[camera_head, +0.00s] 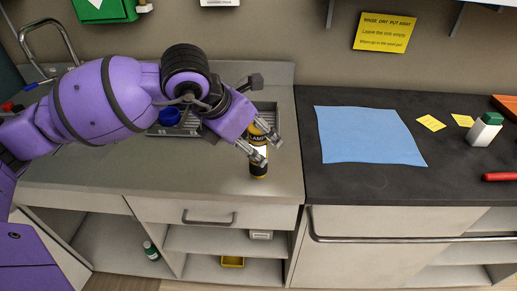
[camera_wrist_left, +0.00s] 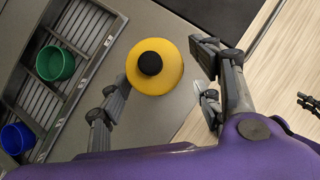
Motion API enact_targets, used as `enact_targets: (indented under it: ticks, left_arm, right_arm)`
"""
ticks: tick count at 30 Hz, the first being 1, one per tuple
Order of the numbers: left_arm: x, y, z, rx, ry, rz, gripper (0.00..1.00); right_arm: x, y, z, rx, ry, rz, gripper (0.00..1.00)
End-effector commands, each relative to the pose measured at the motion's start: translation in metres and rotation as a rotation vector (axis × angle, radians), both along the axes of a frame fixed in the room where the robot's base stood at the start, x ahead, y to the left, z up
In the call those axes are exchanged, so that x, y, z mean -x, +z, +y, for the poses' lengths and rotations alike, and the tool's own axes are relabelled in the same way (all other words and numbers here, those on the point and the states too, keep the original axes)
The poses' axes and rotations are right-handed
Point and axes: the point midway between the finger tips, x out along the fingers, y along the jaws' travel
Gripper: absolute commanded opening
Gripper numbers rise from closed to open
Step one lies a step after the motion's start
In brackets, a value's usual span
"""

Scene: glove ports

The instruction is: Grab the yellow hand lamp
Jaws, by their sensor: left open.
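The yellow hand lamp (camera_head: 259,170) stands upright on the grey counter near its front edge, with dark bands and a pale label. In the left wrist view the lamp (camera_wrist_left: 170,78) shows from above as a yellow disc with a black knob. My left gripper (camera_head: 268,150) is open, and its fingers cover part of the lamp in the head view. My right gripper is not seen in the head view.
A sink unit with a grooved drainer (camera_wrist_left: 72,28) holds a green cup (camera_wrist_left: 55,64) and a blue cup (camera_wrist_left: 16,138). On the dark counter (camera_head: 350,185) to the right lie a blue cloth (camera_head: 368,136), yellow notes and a white bottle (camera_head: 484,130). Open shelves are below.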

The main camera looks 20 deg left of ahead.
Motion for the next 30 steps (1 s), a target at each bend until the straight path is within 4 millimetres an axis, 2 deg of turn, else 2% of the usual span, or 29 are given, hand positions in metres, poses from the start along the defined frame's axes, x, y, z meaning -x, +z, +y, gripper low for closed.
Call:
enact_targets:
  ticks: [6,13,25,30]
  left_arm:
    - [-0.012,-0.019,-0.007,0.002,-0.001,0.0,0.59]
    - [-0.013,-0.021,-0.007,0.0,-0.001,-0.001,0.59]
    - [-0.013,-0.021,-0.007,0.0,0.0,-0.001,0.08]
    - [-0.013,-0.02,-0.006,0.0,0.0,-0.001,0.07]
  right_arm:
    - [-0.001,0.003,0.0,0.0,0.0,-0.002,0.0]
    - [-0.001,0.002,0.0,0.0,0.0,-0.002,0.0]
    - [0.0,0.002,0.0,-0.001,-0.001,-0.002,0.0]
    - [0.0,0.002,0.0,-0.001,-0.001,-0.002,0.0]
